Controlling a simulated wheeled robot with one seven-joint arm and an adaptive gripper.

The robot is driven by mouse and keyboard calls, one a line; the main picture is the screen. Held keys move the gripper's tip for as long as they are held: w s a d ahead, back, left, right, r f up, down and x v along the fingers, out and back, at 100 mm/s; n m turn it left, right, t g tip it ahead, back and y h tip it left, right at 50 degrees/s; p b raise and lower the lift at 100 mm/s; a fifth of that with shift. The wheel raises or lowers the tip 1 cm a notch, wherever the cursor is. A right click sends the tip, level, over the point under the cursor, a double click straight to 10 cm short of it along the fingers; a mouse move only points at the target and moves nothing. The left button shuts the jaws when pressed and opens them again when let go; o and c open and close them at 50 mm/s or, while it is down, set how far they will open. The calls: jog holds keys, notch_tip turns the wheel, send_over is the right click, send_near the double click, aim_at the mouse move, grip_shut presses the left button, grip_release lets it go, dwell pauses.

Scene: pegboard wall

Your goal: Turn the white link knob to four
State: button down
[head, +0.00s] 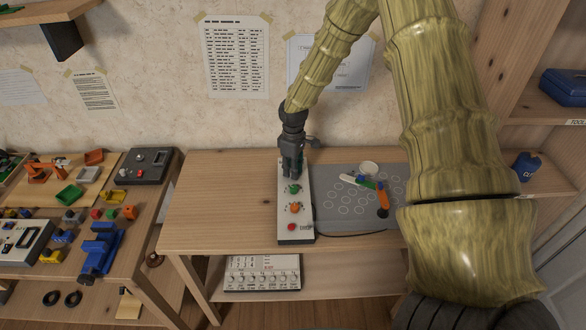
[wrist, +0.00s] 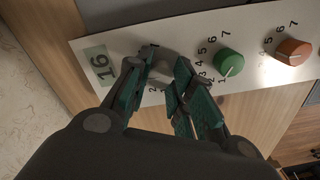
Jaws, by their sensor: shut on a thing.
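The white control panel (head: 283,220) stands on the wooden table and also shows in the wrist view (wrist: 120,45). Its display (wrist: 100,64) reads 16. The white knob (wrist: 162,66) sits beside the display, mostly hidden between my fingers; its pointer and most of its scale cannot be read. My gripper (wrist: 166,82) is shut on this knob. In the head view my gripper (head: 292,170) points down at the panel's far end and hides the knob. The green knob (wrist: 229,62) and orange knob (wrist: 292,51) follow along the panel, with numbers around them.
A grey board with circles (head: 335,216) lies right beside the panel, carrying coloured links (head: 367,183) and a white round piece (head: 368,168). The table left of the panel is clear.

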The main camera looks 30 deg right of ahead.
jog(key=shift+w+r, duration=0.1)
jog(key=shift+w, duration=0.05)
jog(key=c, duration=1.2)
grip_release()
notch_tip(320, 180, up, 12)
jog(key=shift+d, duration=0.15)
